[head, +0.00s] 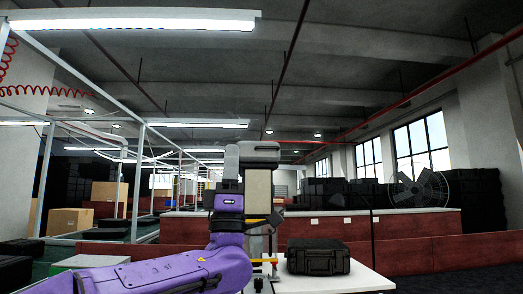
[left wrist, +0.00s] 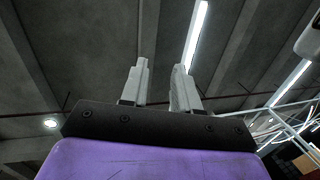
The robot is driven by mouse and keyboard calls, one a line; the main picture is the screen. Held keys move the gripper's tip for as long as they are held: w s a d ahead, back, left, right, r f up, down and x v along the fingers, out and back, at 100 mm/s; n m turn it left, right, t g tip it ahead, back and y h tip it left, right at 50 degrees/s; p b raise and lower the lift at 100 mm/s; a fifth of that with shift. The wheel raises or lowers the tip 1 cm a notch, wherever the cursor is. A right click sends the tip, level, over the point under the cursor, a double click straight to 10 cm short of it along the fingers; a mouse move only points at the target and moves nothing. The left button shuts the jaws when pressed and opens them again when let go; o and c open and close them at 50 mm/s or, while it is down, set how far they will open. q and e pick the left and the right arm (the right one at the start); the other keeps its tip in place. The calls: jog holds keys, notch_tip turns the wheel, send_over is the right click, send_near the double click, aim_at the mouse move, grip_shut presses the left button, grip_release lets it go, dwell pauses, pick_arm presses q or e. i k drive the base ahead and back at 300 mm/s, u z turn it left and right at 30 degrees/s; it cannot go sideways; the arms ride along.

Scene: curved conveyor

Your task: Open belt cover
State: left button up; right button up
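My left arm comes in from the left, and its purple forearm rises near the middle of the head view. The grey end of my left gripper (head: 252,156) stands up there, its fingers hard to make out. In the left wrist view, the two pale fingers of the gripper (left wrist: 160,88) point up at the ceiling with a clear gap between them and nothing held. No belt cover can be made out in either view. My right gripper is not in view.
A black case (head: 318,258) lies on a white table (head: 352,278) just right of my left arm. Red partitions (head: 410,252) with pale tops cross behind it. Cardboard boxes (head: 70,221) and a metal frame (head: 139,180) stand at the left. Air around the left gripper's fingers looks clear.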

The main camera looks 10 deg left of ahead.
aim_at(251, 151)
jog(key=z, duration=0.05)
jog(key=i, duration=1.35)
